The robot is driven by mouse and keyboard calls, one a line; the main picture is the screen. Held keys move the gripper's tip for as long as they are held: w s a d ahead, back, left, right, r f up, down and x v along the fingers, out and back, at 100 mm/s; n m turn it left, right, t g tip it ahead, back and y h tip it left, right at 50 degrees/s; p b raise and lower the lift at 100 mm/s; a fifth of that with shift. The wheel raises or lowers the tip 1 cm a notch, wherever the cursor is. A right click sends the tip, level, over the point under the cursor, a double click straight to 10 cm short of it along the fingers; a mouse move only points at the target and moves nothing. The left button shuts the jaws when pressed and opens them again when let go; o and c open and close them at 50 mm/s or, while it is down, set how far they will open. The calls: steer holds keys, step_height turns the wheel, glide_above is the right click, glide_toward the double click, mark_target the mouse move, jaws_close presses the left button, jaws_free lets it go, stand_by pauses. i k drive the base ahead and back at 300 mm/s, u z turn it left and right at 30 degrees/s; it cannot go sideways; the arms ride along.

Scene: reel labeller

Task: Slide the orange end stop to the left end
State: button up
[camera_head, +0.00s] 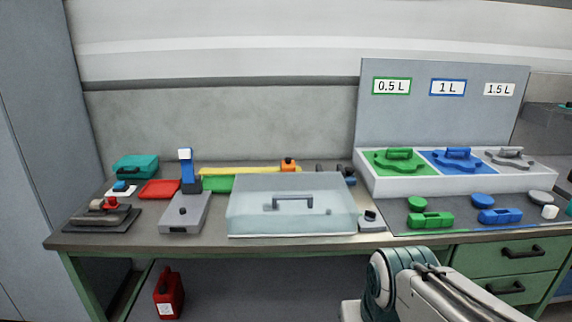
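The orange end stop (288,165) sits at the back of the bench, at the right end of a yellow rail (240,171). The rail runs left from it, behind a clear box with a grey handle. The lower part of the stop and part of the rail are hidden behind the box's top edge. My arm shows at the bottom right, in front of the bench and well away from the stop. My gripper is not in view.
The clear box (290,218) stands in front of the rail. A blue and grey device (187,212) stands to its left. A red tray (159,189) and teal case (135,167) are farther left. A white holder (455,185) with coloured handled parts is at right.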

mark_target(288, 166)
steer(key=u, duration=0.3)
steer(key=i, duration=1.9)
steer(key=z, duration=0.3)
